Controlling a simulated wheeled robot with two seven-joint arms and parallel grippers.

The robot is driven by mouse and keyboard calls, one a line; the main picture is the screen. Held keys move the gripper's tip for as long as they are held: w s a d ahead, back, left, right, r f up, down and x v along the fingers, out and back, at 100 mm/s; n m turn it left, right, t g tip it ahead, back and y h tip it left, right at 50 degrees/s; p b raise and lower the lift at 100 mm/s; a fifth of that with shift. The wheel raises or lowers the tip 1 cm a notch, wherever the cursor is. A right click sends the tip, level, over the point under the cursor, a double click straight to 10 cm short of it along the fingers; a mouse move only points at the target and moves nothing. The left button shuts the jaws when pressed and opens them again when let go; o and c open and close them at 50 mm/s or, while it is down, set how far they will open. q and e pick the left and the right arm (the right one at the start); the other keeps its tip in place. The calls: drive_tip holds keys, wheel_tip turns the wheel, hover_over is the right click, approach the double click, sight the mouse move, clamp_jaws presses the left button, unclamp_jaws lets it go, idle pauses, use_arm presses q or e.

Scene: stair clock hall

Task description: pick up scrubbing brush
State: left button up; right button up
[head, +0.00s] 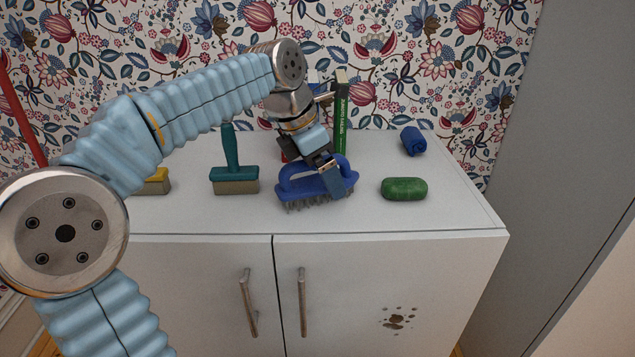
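The scrubbing brush (300,187) is blue with a looped handle and grey bristles pointing down. It is on the white cabinet top, near the front edge. My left gripper (329,172) reaches down onto it from above and behind. One finger crosses the right part of the brush, in front of its handle. The other finger is hidden behind the brush, so I cannot tell whether the gripper is shut on it. The bristles look to be at the cabinet surface. My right gripper is not in view.
A green soap-like block (404,188) lies right of the brush, with a rolled blue cloth (413,141) behind it. A teal-handled brush (234,172) stands to the left. A green book (341,118) stands behind. The cabinet top (455,205) is clear at right.

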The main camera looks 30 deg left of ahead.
use_arm(q)
drive_tip(key=c, duration=1.2)
drive_tip(key=shift+r, duration=0.15)
drive_tip(key=shift+r, duration=0.35)
wheel_tip(320, 180, up, 3)
drive_tip(key=shift+d+p, duration=0.15)
drive_tip(key=shift+p, duration=0.3)
drive_tip(key=s+d+r, duration=0.8)
drive_tip(key=d+r, duration=0.1)
drive_tip(key=d, duration=0.2)
drive_tip(key=shift+p, duration=0.45)
